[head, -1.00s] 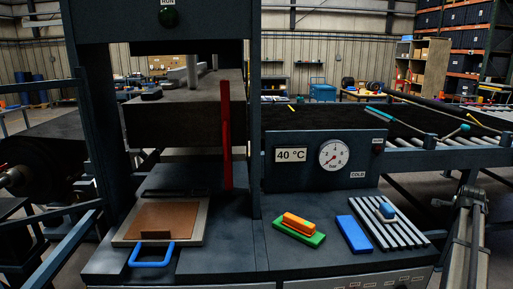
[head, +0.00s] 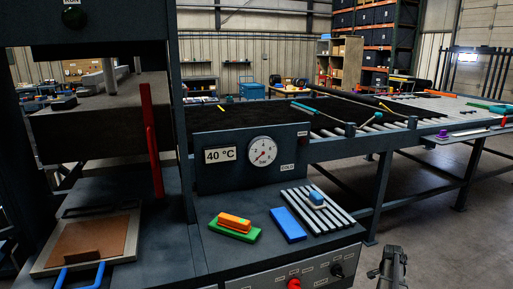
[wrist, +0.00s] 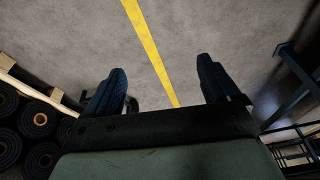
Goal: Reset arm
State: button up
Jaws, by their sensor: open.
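My gripper (wrist: 157,92) shows in the wrist view with its two dark fingers spread wide and nothing between them. It points at the bare floor (wrist: 190,30) with a yellow line (wrist: 148,50). In the head view, part of my arm (head: 392,268) stands at the bottom right, beside the press and apart from its worktop.
The press worktop holds a framed brown plate (head: 90,243), an orange block on a green one (head: 234,226), a blue block (head: 287,224) and a grey ribbed plate (head: 325,215). A roller conveyor (head: 430,125) runs right. Rolls (wrist: 40,120) lie left in the wrist view.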

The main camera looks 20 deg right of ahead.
jog(key=s+a+f+n+g+y, duration=0.1)
jog(key=s+a+f+g, duration=0.1)
jog(key=s+a+f, duration=0.45)
jog(key=s+a+f+g+y, duration=0.1)
jog(key=s+a+f+g, duration=0.25)
jog(key=a, duration=0.55)
jog(key=s+a+f+n+g+y, duration=0.1)
jog(key=s+a+f+g, duration=0.1)
jog(key=s+a+f, duration=0.4)
jog(key=s+a+f+n, duration=0.15)
jog(key=a+n, duration=0.35)
jog(key=a, duration=0.7)
jog(key=a+f+n, duration=0.3)
jog(key=a+n, duration=0.1)
jog(key=a, duration=0.8)
jog(key=s+a+f+n, duration=0.1)
jog(key=s+a+n, duration=0.7)
jog(key=a, duration=0.7)
jog(key=shift+s+a+f+t, duration=0.15)
jog(key=shift+s+a+t, duration=0.1)
jog(key=shift+s+t, duration=0.35)
